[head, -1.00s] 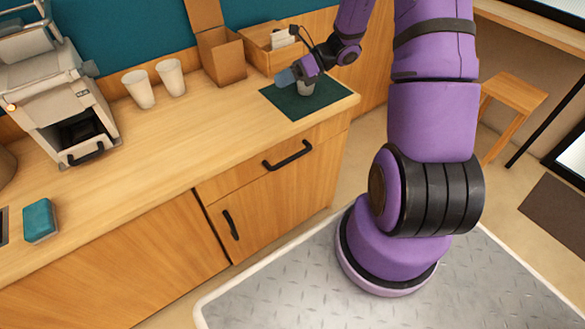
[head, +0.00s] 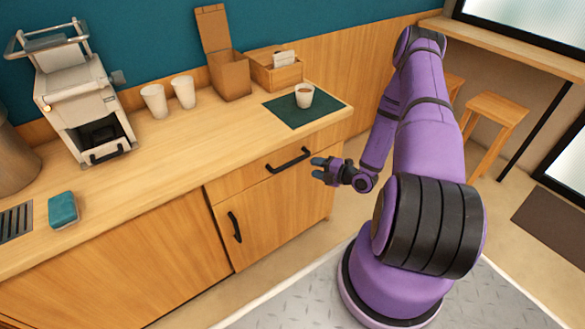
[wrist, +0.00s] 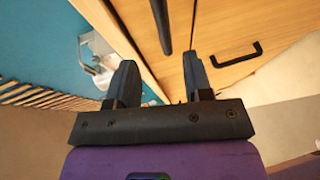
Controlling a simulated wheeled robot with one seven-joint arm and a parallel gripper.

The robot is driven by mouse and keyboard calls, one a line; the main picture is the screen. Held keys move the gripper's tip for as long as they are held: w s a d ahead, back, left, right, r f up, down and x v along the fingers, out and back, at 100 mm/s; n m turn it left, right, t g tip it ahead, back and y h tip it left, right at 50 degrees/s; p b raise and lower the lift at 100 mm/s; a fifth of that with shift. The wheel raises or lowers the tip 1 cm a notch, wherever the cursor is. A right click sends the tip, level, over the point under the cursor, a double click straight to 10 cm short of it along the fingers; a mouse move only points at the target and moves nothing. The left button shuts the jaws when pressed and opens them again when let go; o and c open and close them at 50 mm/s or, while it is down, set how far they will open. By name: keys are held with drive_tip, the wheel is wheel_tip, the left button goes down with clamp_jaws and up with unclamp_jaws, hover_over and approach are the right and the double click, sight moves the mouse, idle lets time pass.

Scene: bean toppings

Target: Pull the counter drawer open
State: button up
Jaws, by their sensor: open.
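The counter drawer (head: 262,174) is closed, flush with the wooden counter front. Its black bar handle (head: 288,160) runs across its upper part. My gripper (head: 316,168) is open and empty in front of the drawer, just right of the handle and apart from it. In the wrist view, my gripper (wrist: 157,82) shows its two dark fingers spread apart. A dark bar (wrist: 160,22), which looks like the drawer handle, lies ahead near the top, between the fingers' lines. Another black handle (wrist: 237,54) shows at the right of that view.
A cupboard door with a vertical handle (head: 235,227) is below the drawer. A filled cup (head: 304,95) stands on a dark green mat (head: 279,112) on the counter above. A coffee machine (head: 85,100), white cups and a teal sponge (head: 63,210) are further left.

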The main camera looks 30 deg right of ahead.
sight(295, 163)
drive_tip(key=x, duration=1)
drive_tip(key=shift+w+a+f, duration=0.2)
drive_tip(key=shift+w, duration=0.1)
clamp_jaws()
